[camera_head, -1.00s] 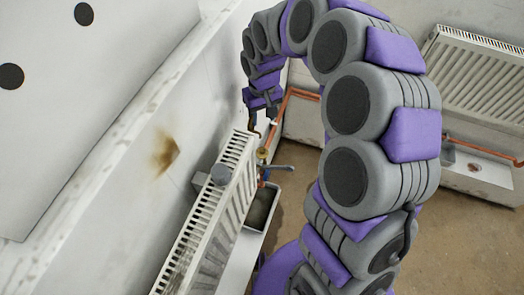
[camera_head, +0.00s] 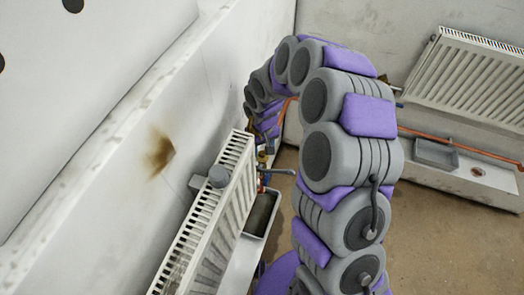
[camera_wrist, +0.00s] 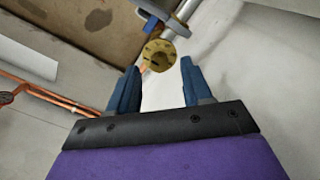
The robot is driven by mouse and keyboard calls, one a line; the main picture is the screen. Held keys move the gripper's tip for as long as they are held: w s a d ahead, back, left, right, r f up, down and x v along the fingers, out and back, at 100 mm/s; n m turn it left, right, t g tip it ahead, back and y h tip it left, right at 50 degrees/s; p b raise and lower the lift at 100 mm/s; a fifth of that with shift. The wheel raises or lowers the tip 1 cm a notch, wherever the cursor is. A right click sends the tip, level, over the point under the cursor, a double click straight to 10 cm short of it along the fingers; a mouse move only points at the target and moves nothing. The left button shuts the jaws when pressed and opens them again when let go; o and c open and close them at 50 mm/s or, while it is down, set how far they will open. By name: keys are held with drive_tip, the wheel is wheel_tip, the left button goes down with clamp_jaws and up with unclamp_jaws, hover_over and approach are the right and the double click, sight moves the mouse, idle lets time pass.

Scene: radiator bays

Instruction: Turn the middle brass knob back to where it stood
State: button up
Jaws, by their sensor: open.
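A round brass knob (camera_wrist: 158,55) with dark marks on its face shows in the wrist view, just beyond and between my fingertips. My gripper (camera_wrist: 157,82) is open, with one dark blue finger on each side and nothing held. Contact with the knob cannot be made out. In the head view a small brass part (camera_head: 262,157) shows at the far end of the near radiator (camera_head: 205,220), below the end of my arm. My fingers are not clear there. Only one brass knob shows clearly, so which one is the middle one cannot be told.
A grey lever (camera_head: 278,171) sticks out beside the brass part, above a tray (camera_head: 262,215). Another radiator (camera_head: 470,80) hangs on the back wall. Copper pipes (camera_wrist: 60,98) run along the wall.

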sight(262, 154)
drive_tip(key=shift+f, duration=1.05)
drive_tip(key=shift+c, duration=0.5)
clamp_jaws()
